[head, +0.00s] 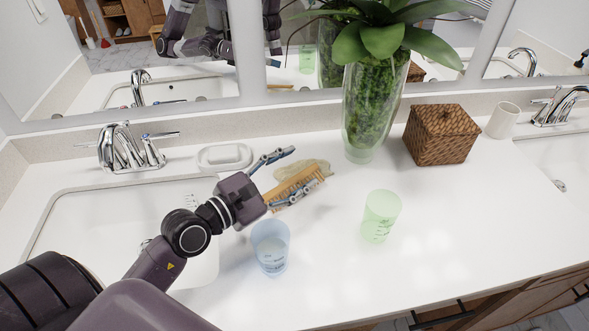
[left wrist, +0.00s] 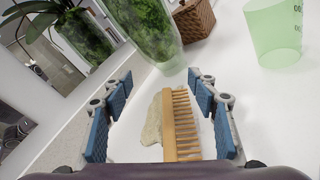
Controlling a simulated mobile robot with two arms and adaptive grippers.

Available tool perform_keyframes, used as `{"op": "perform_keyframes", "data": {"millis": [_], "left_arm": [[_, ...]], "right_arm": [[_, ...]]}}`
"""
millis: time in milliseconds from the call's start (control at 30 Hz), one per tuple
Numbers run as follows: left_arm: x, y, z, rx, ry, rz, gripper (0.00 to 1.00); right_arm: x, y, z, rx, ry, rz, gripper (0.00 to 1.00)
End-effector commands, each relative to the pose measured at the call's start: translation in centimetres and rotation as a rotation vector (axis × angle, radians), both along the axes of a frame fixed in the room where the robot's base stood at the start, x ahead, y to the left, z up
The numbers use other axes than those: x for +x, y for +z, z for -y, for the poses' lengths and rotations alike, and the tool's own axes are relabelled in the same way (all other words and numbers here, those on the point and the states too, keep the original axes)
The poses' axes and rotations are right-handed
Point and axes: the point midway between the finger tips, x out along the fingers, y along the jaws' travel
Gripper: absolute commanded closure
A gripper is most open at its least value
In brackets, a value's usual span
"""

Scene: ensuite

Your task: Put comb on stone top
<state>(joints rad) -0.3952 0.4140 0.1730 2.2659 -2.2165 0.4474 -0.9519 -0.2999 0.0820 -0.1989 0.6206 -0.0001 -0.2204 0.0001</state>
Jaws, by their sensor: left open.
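A tan wooden comb (head: 294,184) lies on or just above the white counter top (head: 325,245). Its teeth face right in the left wrist view, where the comb (left wrist: 171,125) overlaps the right edge of a flat, pale, irregular patch (left wrist: 152,122). That patch (head: 316,167) also shows behind the comb in the head view. I cannot tell whether the comb rests on it. My left gripper (head: 308,164) is open, with its blue-padded fingers on either side of the comb. The fingers (left wrist: 160,80) do not close on it. My right gripper is out of view.
A blue cup (head: 270,246) stands near my left forearm and a green cup (head: 381,216) to its right. A glass vase (head: 370,115) with a plant, a woven box (head: 440,134) and a soap dish (head: 224,156) stand near the mirror. The front right counter is clear.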

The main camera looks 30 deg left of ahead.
Motion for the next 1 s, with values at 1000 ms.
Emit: {"op": "perform_keyframes", "data": {"millis": [1000], "left_arm": [[-7.0,0.8,-2.5,0.001,0.000,0.000,0.46]], "right_arm": [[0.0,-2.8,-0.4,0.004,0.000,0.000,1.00]]}}
